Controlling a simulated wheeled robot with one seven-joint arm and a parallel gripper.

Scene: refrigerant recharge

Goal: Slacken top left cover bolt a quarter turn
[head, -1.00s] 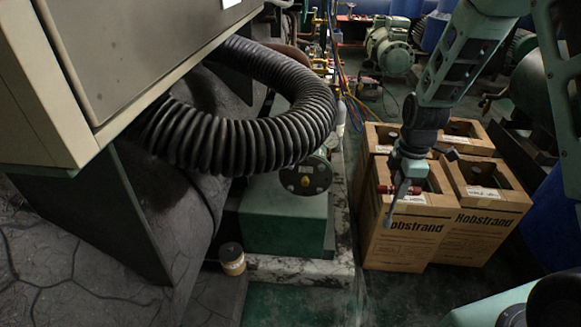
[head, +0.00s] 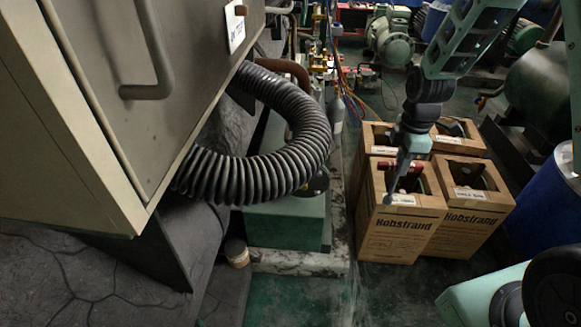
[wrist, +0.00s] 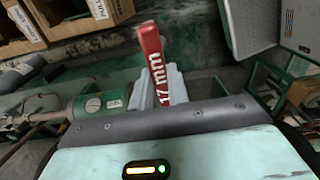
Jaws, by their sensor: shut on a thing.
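My gripper (head: 404,165) hangs in the right half of the head view, in front of the cardboard boxes. It is shut on a red-handled wrench (wrist: 152,62) marked "17 mm" in the wrist view; the handle stands up between the grey fingers. In the head view the wrench's red part (head: 386,166) shows beside the fingers. A dark round cover (head: 319,184) on the green block shows only partly behind the black hose. Its bolts, including the top left one, cannot be made out. The wrench is well apart from the cover, to its right.
A ribbed black hose (head: 270,185) bulges out in front of the cover. A grey cabinet (head: 85,95) fills the upper left. Open cardboard boxes (head: 400,235) stand at the right. A small jar (head: 237,252) sits by the green block (head: 285,225). Green floor (head: 300,295) is clear in front.

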